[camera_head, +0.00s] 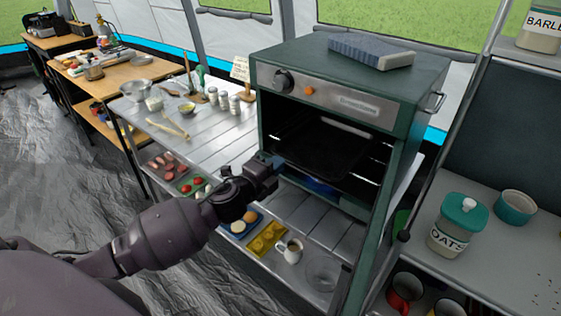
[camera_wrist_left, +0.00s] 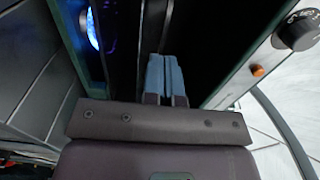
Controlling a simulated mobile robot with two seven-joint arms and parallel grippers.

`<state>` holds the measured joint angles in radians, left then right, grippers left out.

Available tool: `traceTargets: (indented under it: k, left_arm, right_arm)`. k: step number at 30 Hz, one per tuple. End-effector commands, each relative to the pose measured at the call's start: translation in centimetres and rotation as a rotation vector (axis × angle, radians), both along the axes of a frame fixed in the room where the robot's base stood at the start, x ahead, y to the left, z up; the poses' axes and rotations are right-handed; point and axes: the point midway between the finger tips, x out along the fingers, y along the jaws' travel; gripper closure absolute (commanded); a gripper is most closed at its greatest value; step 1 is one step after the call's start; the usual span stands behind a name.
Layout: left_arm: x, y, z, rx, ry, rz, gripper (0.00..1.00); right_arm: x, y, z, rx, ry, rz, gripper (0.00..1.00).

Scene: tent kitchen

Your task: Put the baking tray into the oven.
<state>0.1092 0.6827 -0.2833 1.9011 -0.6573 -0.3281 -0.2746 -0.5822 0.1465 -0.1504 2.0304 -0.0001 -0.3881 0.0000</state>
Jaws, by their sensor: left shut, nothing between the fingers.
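The oven (camera_head: 345,82) is a green box with a black knob and an orange button, and its front is open. A dark, flat baking tray (camera_head: 322,145) lies level inside, on the oven's rack. My left gripper (camera_head: 271,161) is shut and empty at the left side of the opening, close to the tray's front left corner; I cannot tell if they touch. In the left wrist view its blue fingertips (camera_wrist_left: 164,62) are together and point into the dark oven (camera_wrist_left: 256,70). The tray's far edge is lost in shadow. My right gripper is not in view.
A blue and grey block (camera_head: 371,52) lies on the oven. A metal table (camera_head: 205,125) with bowls and jars stands left. Below are food trays, a small jug (camera_head: 292,250) and a glass bowl (camera_head: 323,272). A shelf with an oats jar (camera_head: 458,226) stands right.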

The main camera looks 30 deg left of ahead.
Motion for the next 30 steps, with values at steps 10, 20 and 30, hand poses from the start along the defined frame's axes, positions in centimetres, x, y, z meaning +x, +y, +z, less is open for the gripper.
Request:
traceTargets:
  k: [10, 20, 30]
  left_arm:
    - [1.8, -0.2, 0.0, 0.000, 0.001, 0.000, 1.00]
    - [1.9, -0.3, 0.0, 0.000, 0.000, 0.000, 1.00]
    - [7.3, -1.0, 0.0, -0.002, -0.001, 0.000, 1.00]
  right_arm:
    - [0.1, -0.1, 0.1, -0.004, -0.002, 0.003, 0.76]
    - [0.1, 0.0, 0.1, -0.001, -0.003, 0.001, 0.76]
    - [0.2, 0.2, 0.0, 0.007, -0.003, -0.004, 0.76]
